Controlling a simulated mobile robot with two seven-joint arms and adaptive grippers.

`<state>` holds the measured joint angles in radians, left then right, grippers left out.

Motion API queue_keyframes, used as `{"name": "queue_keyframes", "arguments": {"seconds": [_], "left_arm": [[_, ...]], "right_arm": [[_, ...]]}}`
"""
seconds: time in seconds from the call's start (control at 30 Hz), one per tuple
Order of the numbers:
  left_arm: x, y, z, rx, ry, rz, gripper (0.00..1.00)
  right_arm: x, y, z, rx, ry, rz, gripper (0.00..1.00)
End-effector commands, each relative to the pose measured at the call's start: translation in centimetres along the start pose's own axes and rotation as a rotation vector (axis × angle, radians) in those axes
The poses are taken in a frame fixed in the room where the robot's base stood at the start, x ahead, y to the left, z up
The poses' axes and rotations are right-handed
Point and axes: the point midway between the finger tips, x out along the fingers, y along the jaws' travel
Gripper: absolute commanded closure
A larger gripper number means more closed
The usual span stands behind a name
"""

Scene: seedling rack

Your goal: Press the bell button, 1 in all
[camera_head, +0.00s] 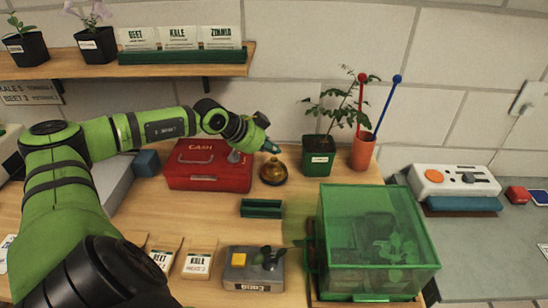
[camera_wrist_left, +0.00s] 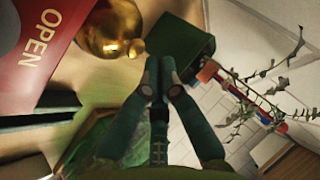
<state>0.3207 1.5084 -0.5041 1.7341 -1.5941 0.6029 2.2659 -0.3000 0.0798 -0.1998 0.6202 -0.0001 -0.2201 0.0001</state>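The brass bell (camera_head: 273,174) stands on the wooden counter, right of the red cash box (camera_head: 208,178). It is domed and shiny, and part of it shows at the top of the left wrist view (camera_wrist_left: 112,28). My left gripper (camera_head: 271,147) is above and slightly behind the bell in the head view, apart from it as far as I can tell. In the left wrist view its fingertips (camera_wrist_left: 159,68) are together with nothing between them, and the bell lies to their upper left. My right gripper is not in view.
A potted plant (camera_head: 319,159) and a terracotta pot (camera_head: 363,152) with red and blue sticks stand right of the bell. A small green tray (camera_head: 261,209) lies in front of it. A green clear box (camera_head: 375,240) stands front right. A shelf (camera_head: 150,66) hangs at upper left.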

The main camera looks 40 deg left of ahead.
Motion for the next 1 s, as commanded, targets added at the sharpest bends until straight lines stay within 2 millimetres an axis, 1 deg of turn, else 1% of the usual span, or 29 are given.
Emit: {"name": "queue_keyframes", "arguments": {"seconds": [0.5, 1.0], "left_arm": [[-3.3, -2.4, -2.5, 0.001, 0.001, -0.001, 1.0], [-3.4, -2.5, -2.5, 0.0, 0.0, -0.001, 1.0]], "right_arm": [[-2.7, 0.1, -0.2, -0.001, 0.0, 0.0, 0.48], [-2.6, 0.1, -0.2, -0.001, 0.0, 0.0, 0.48]]}}
